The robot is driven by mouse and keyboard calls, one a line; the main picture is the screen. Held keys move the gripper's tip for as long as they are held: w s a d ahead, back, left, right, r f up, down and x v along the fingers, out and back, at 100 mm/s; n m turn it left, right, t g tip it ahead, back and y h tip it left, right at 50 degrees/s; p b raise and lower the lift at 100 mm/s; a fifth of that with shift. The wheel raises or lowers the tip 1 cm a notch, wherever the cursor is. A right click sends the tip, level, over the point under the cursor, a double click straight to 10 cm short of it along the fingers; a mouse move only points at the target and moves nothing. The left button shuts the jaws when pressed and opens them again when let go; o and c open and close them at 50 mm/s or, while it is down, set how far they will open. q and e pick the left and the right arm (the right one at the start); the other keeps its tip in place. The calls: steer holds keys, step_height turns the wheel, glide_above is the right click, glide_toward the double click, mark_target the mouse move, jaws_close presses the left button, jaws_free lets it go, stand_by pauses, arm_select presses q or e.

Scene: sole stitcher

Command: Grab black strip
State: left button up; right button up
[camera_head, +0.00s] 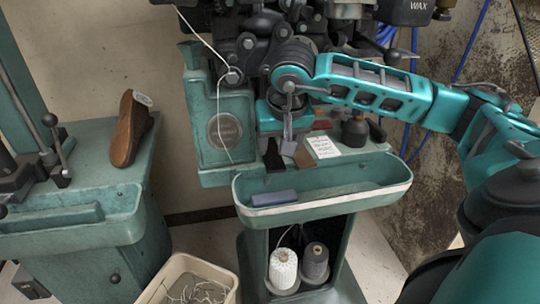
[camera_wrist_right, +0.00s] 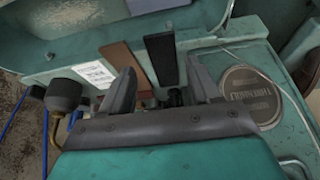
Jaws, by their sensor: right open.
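The black strip (camera_head: 273,154) lies on the teal machine's shelf, just behind the front tray. In the right wrist view the black strip (camera_wrist_right: 162,58) extends away between the two fingertips. My right gripper (camera_head: 288,146) points down over the shelf beside the strip. In the right wrist view the right gripper (camera_wrist_right: 161,74) is open, with a finger on each side of the strip's near end and gaps visible. I cannot tell its height above the strip. My left gripper is not in view.
A brown strip (camera_wrist_right: 122,62) lies close to the black one. A paper label (camera_head: 325,147) and a dark oil pot (camera_head: 355,131) are to the right. The front tray (camera_head: 350,200) holds a blue-grey block (camera_head: 274,198). Machine parts (camera_head: 260,40) crowd above.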

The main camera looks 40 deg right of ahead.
mark_target(274, 162)
steer(key=b+x, duration=0.1)
steer(key=x, duration=0.5)
steer(key=shift+w+d+f, duration=0.1)
steer(key=shift+w+f, duration=0.15)
steer(key=shift+w, duration=0.05)
steer(key=c, duration=0.8)
steer(key=shift+r, duration=0.15)
